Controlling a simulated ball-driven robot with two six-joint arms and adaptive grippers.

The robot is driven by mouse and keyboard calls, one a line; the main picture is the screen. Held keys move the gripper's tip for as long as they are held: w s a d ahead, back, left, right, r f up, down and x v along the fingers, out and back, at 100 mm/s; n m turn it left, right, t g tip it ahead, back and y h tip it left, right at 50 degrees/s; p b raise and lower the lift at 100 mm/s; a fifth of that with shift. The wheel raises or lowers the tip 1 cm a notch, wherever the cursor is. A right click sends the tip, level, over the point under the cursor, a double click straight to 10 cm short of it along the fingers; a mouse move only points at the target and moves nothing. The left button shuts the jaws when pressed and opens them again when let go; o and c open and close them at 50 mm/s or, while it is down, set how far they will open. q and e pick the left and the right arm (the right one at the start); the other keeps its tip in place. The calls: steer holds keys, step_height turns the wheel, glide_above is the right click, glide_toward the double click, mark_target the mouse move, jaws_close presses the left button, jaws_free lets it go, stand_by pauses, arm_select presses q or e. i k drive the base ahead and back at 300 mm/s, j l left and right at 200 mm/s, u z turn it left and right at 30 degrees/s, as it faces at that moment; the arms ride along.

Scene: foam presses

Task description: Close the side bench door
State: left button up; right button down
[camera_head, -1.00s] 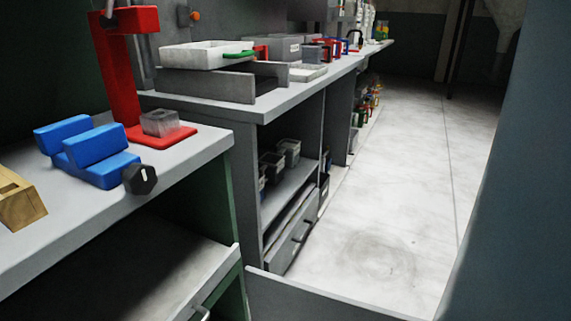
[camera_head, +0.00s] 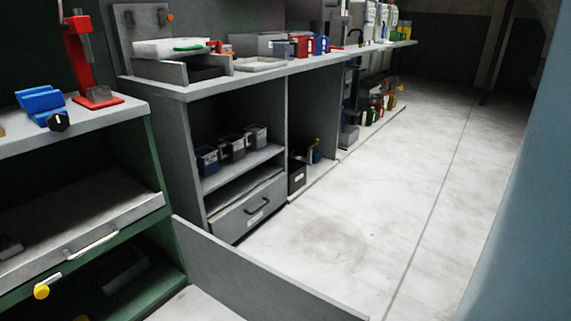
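A long grey panel (camera_head: 258,272), which looks like the open door, stands on edge in the lower middle of the head view. It runs from the front right edge of the green bench (camera_head: 158,180) out over the floor, and its far end is cut off by the bottom edge. The lower compartment of the green bench is open and dark inside. A yellow knob (camera_head: 41,292) shows at the lower left. Neither of my grippers is in view.
A grey bench with a drawer (camera_head: 246,206) and shelf bins (camera_head: 232,147) stands behind the panel. A red press (camera_head: 92,70) and a blue block (camera_head: 41,103) are on the green bench. Pale floor (camera_head: 400,180) is clear. A blue-grey surface (camera_head: 530,200) fills the right edge.

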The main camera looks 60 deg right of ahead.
mark_target(251, 288)
steer(key=k+l+u, duration=0.4)
steer(key=k+l, duration=0.5)
steer(key=l+u, duration=0.1)
steer(key=l, duration=0.4)
steer(key=k+l+u, duration=0.1)
steer(key=l, duration=0.4)
steer(key=k+l+u, duration=0.1)
steer(key=l, duration=0.35)
steer(key=k+l+u, duration=0.1)
steer(key=l, duration=0.4)
steer(key=i+l, duration=0.1)
steer(key=l, duration=0.9)
steer(key=i+u, duration=0.05)
